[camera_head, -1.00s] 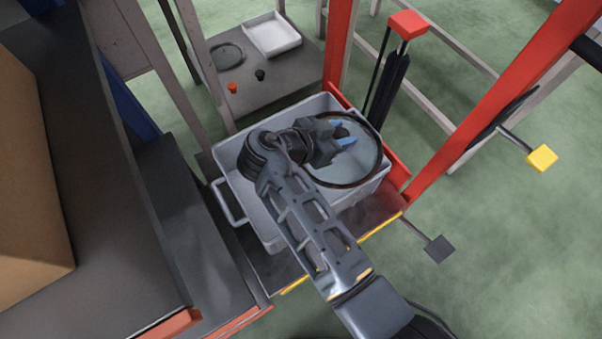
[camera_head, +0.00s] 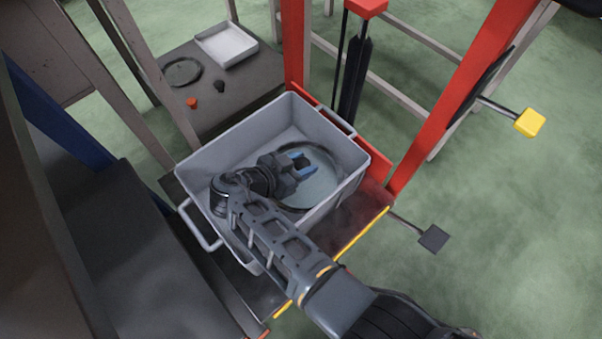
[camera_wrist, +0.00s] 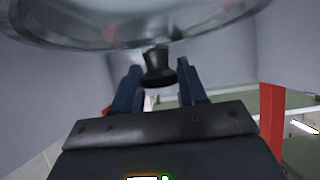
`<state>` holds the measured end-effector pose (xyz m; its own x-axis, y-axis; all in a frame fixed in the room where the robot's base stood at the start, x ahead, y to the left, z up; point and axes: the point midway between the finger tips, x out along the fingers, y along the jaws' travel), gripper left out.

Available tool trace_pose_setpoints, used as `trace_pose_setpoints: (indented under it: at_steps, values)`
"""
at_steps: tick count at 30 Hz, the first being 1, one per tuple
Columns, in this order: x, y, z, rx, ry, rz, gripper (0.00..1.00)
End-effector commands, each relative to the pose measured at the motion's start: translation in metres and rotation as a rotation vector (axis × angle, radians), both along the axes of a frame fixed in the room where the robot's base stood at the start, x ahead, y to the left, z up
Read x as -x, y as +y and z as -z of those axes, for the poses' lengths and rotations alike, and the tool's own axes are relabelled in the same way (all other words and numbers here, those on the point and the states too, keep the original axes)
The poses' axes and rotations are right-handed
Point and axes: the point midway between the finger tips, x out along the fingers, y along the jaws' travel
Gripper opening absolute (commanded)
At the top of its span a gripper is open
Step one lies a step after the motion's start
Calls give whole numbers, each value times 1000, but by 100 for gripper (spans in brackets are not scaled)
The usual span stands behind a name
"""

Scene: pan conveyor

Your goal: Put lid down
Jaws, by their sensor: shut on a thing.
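The round glass lid (camera_head: 322,186) has a dark rim and is inside the grey bin (camera_head: 226,143), toward its right side. My gripper (camera_head: 302,160) reaches down into the bin over the lid. In the wrist view the lid (camera_wrist: 130,28) fills the top of the picture, and its black knob (camera_wrist: 157,68) sits between the two blue fingers of my gripper (camera_wrist: 158,88). The gripper is shut on the knob. My gripper and arm hide part of the lid and bin. I cannot tell whether the lid touches the bin floor.
The bin stands on a platform with a yellow edge (camera_head: 340,258), beside red posts (camera_head: 440,105). A grey shelf behind holds a white tray (camera_head: 226,46), a second round lid (camera_head: 182,72) and small orange and black pieces. A dark conveyor structure (camera_head: 150,250) is at the left.

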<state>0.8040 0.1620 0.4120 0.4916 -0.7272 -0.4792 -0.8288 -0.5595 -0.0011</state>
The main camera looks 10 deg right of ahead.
Motion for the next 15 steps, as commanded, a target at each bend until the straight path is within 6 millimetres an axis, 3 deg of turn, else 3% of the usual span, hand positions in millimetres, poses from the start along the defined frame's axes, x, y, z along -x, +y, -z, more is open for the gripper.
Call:
trace_pose_setpoints:
  at_steps: [8, 15]
  values:
    - [0, 0, 37, 1, 0, 0, 0]
    - [0, 0, 40, 1, -1, -1, 0]
